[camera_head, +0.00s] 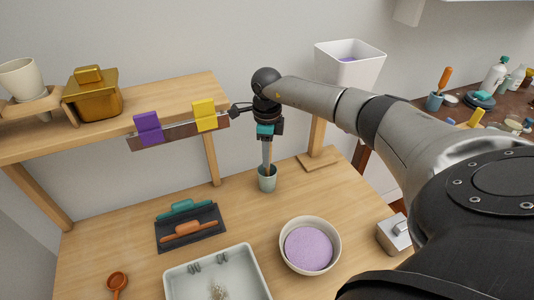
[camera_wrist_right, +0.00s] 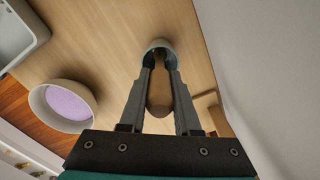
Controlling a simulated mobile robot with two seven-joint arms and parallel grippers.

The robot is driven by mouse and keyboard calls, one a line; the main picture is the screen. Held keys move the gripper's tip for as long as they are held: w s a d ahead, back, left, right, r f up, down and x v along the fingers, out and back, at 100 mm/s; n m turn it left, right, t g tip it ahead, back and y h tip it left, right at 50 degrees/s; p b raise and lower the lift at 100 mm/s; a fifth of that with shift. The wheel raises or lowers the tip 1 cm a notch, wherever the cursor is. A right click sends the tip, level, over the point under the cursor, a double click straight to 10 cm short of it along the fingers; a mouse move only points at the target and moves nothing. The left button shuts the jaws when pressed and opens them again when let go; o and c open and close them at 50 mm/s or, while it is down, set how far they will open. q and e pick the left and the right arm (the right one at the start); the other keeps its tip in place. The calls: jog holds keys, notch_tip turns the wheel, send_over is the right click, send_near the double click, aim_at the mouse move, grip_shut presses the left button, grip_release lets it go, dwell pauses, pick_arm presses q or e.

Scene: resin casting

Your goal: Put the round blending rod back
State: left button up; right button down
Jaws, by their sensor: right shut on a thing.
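The round blending rod (camera_wrist_right: 159,92) is a tan wooden rod with a rounded near end, between the fingers of my right gripper (camera_wrist_right: 160,80). In the head view my right gripper (camera_head: 267,158) points down over a small green cup (camera_head: 267,184) at the back of the table, and is shut on the rod. The rod's far end reaches toward the cup's mouth, and the cup also shows in the wrist view (camera_wrist_right: 150,45). How deep the rod sits in the cup is hidden. My left gripper is not in view.
A bowl of purple powder (camera_head: 335,258) and a pale tray (camera_head: 255,268) stand in front. A dark mat (camera_head: 204,241) with two tools lies left. A shelf (camera_head: 190,92) with hanging purple and yellow pieces is close left of my right wrist. A post base (camera_head: 318,163) stands right.

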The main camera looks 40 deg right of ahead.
jog(key=shift+f, duration=0.15)
jog(key=c, duration=0.6)
grip_release()
notch_tip(320, 180, up, 12)
jog(key=shift+r+p, duration=0.25)
jog(key=shift+p, duration=0.7)
